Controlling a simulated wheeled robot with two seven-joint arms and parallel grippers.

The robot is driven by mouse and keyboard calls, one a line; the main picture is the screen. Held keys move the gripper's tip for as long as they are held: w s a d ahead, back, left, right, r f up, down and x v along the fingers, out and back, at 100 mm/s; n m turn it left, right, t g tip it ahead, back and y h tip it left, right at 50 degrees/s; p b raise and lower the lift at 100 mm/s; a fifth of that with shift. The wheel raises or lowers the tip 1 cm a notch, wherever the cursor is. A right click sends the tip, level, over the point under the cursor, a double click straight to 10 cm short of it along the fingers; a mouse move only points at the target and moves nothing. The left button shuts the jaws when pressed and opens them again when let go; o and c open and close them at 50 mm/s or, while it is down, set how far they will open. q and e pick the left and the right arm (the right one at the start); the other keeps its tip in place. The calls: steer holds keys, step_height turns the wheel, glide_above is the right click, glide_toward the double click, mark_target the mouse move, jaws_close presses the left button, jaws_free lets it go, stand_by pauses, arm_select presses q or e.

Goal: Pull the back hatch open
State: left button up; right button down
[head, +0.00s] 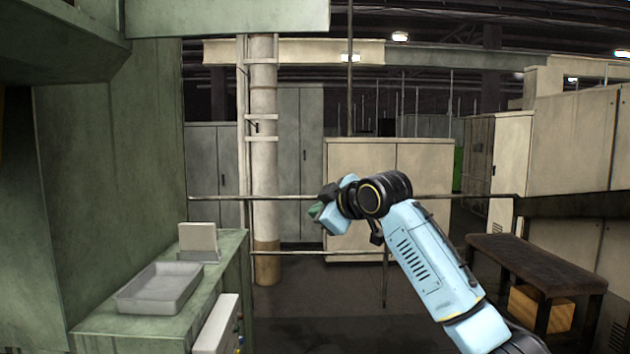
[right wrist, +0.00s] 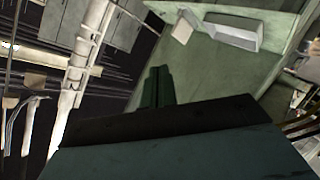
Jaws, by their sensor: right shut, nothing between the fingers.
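My right arm reaches in from the lower right in the head view. Its gripper (head: 318,211) points left, in front of the beige cabinets and near a thin horizontal rail. In the right wrist view the green fingers (right wrist: 158,86) are together, with nothing between them. The big green machine (head: 110,160) fills the left of the head view, well apart from my gripper. I cannot tell which of its panels is the back hatch; no handle shows on it. My left gripper is not in view.
A green ledge (head: 120,322) holds a grey tray (head: 160,287) and a beige block (head: 198,240). A pale pipe (head: 264,130) rises behind it. A dark bench (head: 535,262) with a wooden box (head: 545,307) stands at right. Open floor lies between ledge and bench.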

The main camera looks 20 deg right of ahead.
steer(key=s+a+r+n+t, duration=0.1)
steer(key=s+r, duration=0.2)
steer(key=r, duration=0.4)
steer(key=s+r+n+y, duration=0.1)
steer(key=s+r+n, duration=0.15)
steer(key=r, duration=0.35)
steer(key=s+a+r+n+t, duration=0.1)
steer(key=s+r, duration=0.3)
steer(key=r, duration=0.3)
steer(key=s+a+r+n+t+y+p, duration=0.15)
steer(key=s+r+n, duration=0.45)
steer(key=s+r, duration=1.15)
steer(key=d+f+p+x, duration=0.1)
steer(key=p+x, duration=0.5)
steer(key=x, duration=0.5)
steer(key=shift+w+d+f, duration=0.15)
steer(key=shift+w+d, duration=0.05)
steer(key=shift+w, duration=0.25)
